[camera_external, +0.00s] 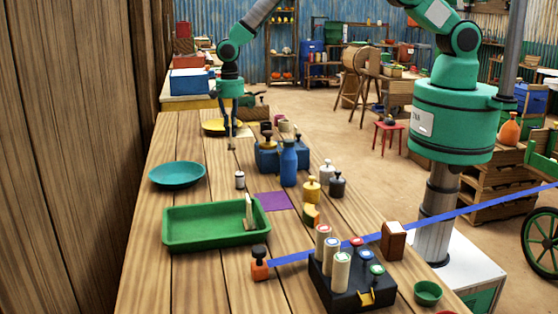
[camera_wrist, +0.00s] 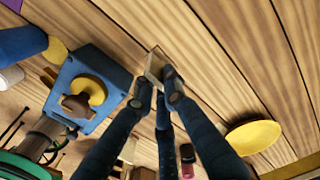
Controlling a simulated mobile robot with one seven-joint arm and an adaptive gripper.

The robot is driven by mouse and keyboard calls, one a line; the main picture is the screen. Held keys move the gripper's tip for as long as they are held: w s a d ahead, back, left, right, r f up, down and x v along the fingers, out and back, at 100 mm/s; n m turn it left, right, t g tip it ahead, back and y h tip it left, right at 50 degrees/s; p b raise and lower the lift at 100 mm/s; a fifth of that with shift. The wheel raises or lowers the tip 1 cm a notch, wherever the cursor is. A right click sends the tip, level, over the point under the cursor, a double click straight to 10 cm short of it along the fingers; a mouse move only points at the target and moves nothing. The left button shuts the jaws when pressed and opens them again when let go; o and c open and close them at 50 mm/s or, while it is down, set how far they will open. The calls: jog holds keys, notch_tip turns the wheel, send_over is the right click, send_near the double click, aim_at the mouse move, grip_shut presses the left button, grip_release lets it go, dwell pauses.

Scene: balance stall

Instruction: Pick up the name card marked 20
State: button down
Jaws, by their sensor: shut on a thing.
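My gripper (camera_external: 231,137) points down at the far part of the wooden table, between the yellow plate and the blue block. In the wrist view my gripper (camera_wrist: 157,92) is shut on a small tan card-like piece (camera_wrist: 153,64), which shows just beyond the fingertips. The fingers hide part of this piece. No number can be read on it, so I cannot tell whether it is marked 20. The piece is close to the table top; I cannot tell whether it still touches it.
A blue block (camera_external: 268,160) with knobbed weights and a blue bottle (camera_external: 289,163) stand right of my gripper. A yellow plate (camera_wrist: 253,137) lies near it. Nearer are a teal dish (camera_external: 177,174), a green tray (camera_external: 205,227) and a purple mat (camera_external: 273,201).

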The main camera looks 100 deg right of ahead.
jog(key=shift+r, duration=2.1)
